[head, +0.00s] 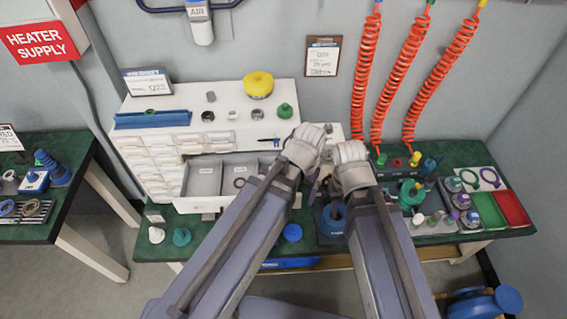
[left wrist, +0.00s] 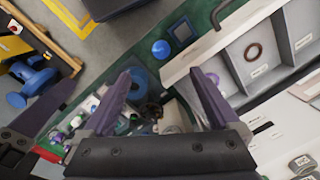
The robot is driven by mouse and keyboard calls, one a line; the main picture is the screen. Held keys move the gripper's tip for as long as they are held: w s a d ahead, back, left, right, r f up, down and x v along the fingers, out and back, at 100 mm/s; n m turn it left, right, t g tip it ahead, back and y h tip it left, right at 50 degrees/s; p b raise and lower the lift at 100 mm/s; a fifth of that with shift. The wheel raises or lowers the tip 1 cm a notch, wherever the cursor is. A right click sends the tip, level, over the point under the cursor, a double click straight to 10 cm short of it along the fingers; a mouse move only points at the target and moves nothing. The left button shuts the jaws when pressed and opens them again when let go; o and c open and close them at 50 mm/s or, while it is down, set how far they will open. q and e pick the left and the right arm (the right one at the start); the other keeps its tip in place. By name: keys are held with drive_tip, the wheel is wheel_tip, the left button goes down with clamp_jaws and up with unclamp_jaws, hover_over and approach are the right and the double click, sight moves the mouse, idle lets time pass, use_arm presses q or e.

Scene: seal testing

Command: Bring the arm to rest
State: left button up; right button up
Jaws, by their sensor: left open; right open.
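The open drawer holds a dark ring (left wrist: 253,52) in one compartment. A white cabinet (head: 150,140) carries a yellow-topped part (head: 258,84) and a green part (head: 285,111). Red coiled hoses (head: 405,75) hang at the right, above a crowded green bench (head: 465,155).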

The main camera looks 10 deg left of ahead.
use_arm(q)
drive_tip(key=s, duration=0.1)
drive_tip(key=s+d, duration=0.1)
drive_tip(key=s, duration=0.1)
drive_tip(key=shift+d, duration=0.1)
wheel_tip(320, 180, down, 3)
drive_tip(key=b, duration=0.2)
drive_tip(key=shift+r+b, duration=0.1)
drive_tip(key=shift+b, duration=0.3)
idle(0.7)
